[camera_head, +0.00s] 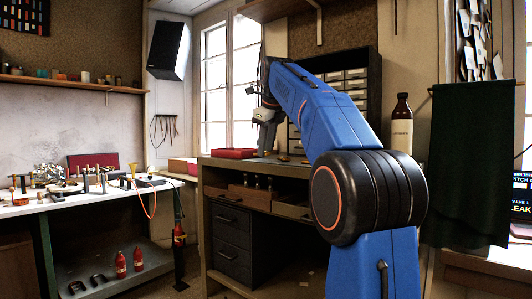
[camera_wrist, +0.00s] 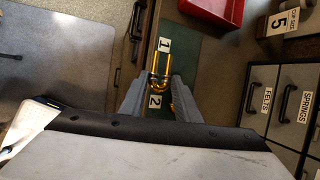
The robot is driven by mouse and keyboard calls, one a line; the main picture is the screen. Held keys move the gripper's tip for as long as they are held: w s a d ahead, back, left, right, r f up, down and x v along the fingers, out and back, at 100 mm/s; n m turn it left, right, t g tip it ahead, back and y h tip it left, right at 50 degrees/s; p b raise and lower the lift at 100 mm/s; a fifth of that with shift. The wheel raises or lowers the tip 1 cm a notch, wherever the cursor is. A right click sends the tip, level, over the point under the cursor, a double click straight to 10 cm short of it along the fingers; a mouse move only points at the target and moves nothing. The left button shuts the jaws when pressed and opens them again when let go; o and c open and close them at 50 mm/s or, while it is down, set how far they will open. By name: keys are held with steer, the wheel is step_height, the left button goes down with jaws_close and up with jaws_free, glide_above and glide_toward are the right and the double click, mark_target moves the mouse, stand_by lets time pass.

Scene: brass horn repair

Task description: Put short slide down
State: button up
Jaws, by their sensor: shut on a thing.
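The short slide (camera_wrist: 159,68), a small U-shaped brass tube, is between the two fingers of my gripper (camera_wrist: 158,88) in the wrist view. The fingers are shut on it. Below it is a green mat (camera_wrist: 205,58) with white labels "1" (camera_wrist: 164,44) and "2" (camera_wrist: 155,101). I cannot tell whether the slide touches the mat. More brass shows beside the right finger, partly hidden. In the head view my gripper (camera_head: 266,141) is low over the dark workbench (camera_head: 222,163); the slide cannot be made out there.
A red tray (camera_wrist: 216,10) lies beyond the mat and also shows in the head view (camera_head: 235,153). A brown bottle (camera_head: 402,122) stands behind my arm.

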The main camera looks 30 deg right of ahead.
steer(key=shift+f, duration=1)
steer(key=shift+f, duration=0.1)
steer(key=o, duration=1.1)
steer(key=v, duration=1.7)
steer(key=shift+w+a, duration=0.1)
